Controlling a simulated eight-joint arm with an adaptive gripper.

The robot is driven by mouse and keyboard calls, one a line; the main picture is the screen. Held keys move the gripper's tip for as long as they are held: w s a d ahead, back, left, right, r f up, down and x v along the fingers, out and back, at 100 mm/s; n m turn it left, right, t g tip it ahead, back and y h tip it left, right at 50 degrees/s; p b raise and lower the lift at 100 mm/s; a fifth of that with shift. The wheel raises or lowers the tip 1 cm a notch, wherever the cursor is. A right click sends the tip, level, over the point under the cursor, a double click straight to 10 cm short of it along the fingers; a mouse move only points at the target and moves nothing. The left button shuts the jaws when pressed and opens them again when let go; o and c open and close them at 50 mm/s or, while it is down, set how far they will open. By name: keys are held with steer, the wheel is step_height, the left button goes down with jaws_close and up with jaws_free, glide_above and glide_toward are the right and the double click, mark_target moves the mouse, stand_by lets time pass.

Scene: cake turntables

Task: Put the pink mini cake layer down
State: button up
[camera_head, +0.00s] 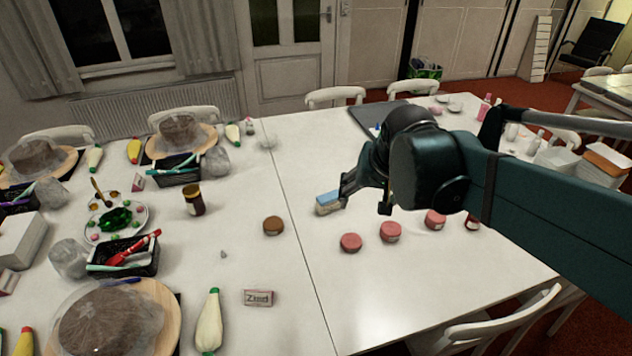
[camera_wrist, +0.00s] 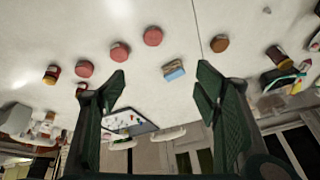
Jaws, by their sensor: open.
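Three pink mini cake layers lie apart in a row on the white table: one at the left (camera_head: 350,242), one in the middle (camera_head: 391,231) and one at the right (camera_head: 435,219). They also show in the wrist view, at the right (camera_wrist: 152,36), in the middle (camera_wrist: 120,51) and at the left (camera_wrist: 85,68). I cannot tell which one the task names. My gripper (camera_head: 366,197) is open and empty, above the table and behind the row in the head view. Its spread fingers (camera_wrist: 160,78) have nothing between them in the wrist view.
A blue and tan block (camera_head: 328,203) lies near my gripper. A brown mini cake layer (camera_head: 273,225) lies left of it. Covered cakes (camera_head: 118,318), a piping bag (camera_head: 209,322) and a black basket (camera_head: 125,257) crowd the left. The table front is clear.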

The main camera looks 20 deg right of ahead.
steer(key=s+a+f+n+t, duration=0.1)
steer(key=s+a+n, duration=0.4)
steer(key=s+a, duration=0.3)
steer(key=shift+s+f+t+y, duration=0.4)
steer(key=shift+s, duration=0.25)
